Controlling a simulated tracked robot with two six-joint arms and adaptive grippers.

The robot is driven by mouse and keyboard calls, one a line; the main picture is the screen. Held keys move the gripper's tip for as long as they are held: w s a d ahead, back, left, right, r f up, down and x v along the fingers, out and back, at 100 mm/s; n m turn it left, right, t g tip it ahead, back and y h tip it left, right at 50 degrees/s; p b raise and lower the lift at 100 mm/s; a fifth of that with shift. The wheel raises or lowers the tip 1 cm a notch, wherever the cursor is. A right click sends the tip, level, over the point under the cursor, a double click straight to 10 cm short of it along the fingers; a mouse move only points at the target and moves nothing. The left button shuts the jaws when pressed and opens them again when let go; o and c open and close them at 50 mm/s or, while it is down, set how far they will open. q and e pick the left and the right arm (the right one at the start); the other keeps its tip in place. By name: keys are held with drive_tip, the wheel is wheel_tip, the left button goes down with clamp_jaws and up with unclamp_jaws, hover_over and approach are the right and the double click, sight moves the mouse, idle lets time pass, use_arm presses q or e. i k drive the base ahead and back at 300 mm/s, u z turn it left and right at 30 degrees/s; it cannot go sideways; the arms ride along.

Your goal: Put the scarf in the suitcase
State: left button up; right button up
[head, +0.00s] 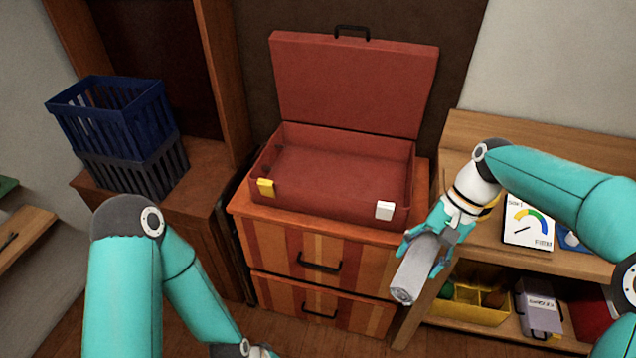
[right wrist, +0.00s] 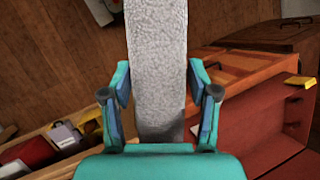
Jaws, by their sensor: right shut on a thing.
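The red suitcase (head: 340,205) stands open and looks empty on the striped drawer cabinet, its lid up at the back. The grey rolled scarf (head: 415,271) is held by my right gripper (head: 432,245), in front of the suitcase's right front corner and apart from it. In the right wrist view the scarf (right wrist: 157,60) lies between the two fingers of the gripper (right wrist: 160,95), and the suitcase (right wrist: 270,125) shows at the right. My left arm comes in at the lower left, and its gripper (head: 255,350) is mostly cut off by the bottom edge.
A blue basket (head: 112,115) sits stacked on a dark one on a wooden cabinet at the left. A wooden shelf at the right holds a card with a gauge (head: 529,222), a yellow tray (head: 468,306) and a grey box (head: 538,310). The suitcase's inside is clear.

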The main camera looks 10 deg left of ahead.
sight(335, 185)
drive_tip(key=u, duration=0.45)
drive_tip(key=k, duration=0.55)
drive_tip(key=u, duration=0.3)
drive_tip(key=i, duration=1.65)
drive_tip(key=z, duration=0.4)
